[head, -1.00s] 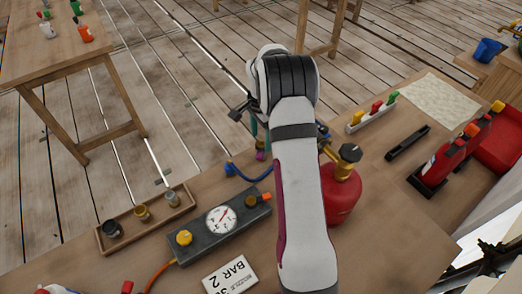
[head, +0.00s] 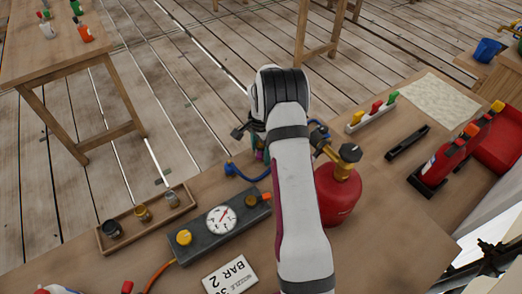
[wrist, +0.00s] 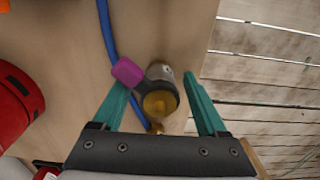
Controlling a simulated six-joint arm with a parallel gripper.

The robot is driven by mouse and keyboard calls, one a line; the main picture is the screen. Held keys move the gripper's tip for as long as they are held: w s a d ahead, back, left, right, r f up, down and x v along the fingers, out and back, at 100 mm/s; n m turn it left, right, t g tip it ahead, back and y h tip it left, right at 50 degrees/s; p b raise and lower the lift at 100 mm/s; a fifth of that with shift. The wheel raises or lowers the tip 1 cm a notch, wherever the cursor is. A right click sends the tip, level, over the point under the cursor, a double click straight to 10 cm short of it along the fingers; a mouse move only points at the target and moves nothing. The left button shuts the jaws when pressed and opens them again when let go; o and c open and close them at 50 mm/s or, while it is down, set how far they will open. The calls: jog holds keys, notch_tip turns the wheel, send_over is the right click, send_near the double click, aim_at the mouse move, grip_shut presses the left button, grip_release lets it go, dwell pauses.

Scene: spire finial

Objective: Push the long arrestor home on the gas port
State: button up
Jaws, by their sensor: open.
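My gripper (wrist: 155,72) is open, with its teal fingers spread either side of a short upright fitting (wrist: 161,103). The fitting has a silvery body, a dark collar and a brass-coloured part, and a magenta tab (wrist: 127,72) sits beside it, near the left finger. I cannot tell which part is the long arrestor and which the gas port, nor how far one is seated on the other. A gap shows between the fitting and the right finger. In the head view my arm hides most of this spot.
A blue hose (wrist: 107,35) runs close by the left finger. A red gas cylinder (head: 338,194) with a brass valve stands right of my arm. A grey gauge box (head: 221,226) and a wooden tray (head: 104,242) of small cups lie left. The table edge is close behind the fitting.

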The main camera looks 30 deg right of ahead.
grip_shut()
dwell(0.3)
notch_tip(320, 180, up, 10)
jog(key=shift+r, duration=0.1)
dwell(0.4)
jog(key=shift+n, duration=0.3)
jog(key=s+a, duration=0.4)
jog(key=s+a+r, duration=0.1)
jog(key=s+a, duration=0.3)
jog(key=s+a+r, duration=0.1)
jog(key=s+a, duration=0.3)
jog(key=s, duration=0.1)
jog(key=shift+s+r, duration=0.1)
